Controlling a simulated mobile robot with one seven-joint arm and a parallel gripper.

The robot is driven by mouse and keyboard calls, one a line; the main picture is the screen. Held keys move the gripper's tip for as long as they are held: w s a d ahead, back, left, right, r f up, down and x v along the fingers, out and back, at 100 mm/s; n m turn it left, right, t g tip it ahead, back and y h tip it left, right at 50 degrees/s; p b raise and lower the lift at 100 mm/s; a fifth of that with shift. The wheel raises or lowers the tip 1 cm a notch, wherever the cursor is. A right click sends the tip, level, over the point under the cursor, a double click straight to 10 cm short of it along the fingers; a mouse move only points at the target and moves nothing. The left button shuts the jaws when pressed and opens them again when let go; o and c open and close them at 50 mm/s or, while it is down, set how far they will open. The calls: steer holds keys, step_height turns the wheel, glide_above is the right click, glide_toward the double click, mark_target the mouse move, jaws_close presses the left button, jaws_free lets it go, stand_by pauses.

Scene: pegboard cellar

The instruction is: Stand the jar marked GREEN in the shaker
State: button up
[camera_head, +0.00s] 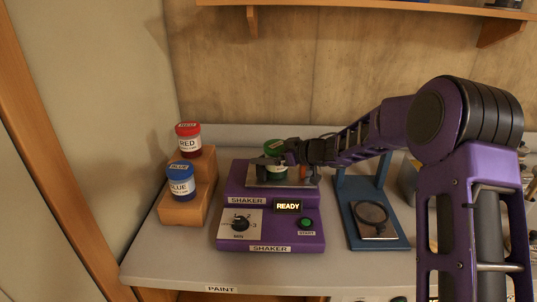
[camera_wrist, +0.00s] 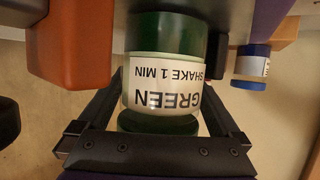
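The jar marked GREEN (camera_head: 274,148) has a green lid, a white label and green contents. It appears upright at the purple shaker's (camera_head: 268,224) grey top plate (camera_head: 255,183). In the wrist view, the jar (camera_wrist: 163,90) shows upside down, its label reading GREEN, SHAKE 1 MIN. My gripper (camera_wrist: 163,103) has one finger on each side of it, both seeming to touch it. In the head view, my gripper (camera_head: 284,160) reaches in from the right and partly hides the jar. I cannot tell whether the jar's base rests on the plate. The shaker's display (camera_head: 288,206) reads READY.
A jar marked RED (camera_head: 188,141) and one marked BLUE (camera_head: 181,184) stand on a stepped wooden block (camera_head: 196,210) at left. An orange part (camera_wrist: 68,40) is beside the green jar. A blue stand (camera_head: 390,240) with a round glass is right of the shaker.

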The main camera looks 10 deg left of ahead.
steer(key=shift+r, duration=0.25)
steer(key=p+v, duration=0.1)
steer(key=v, duration=1.1)
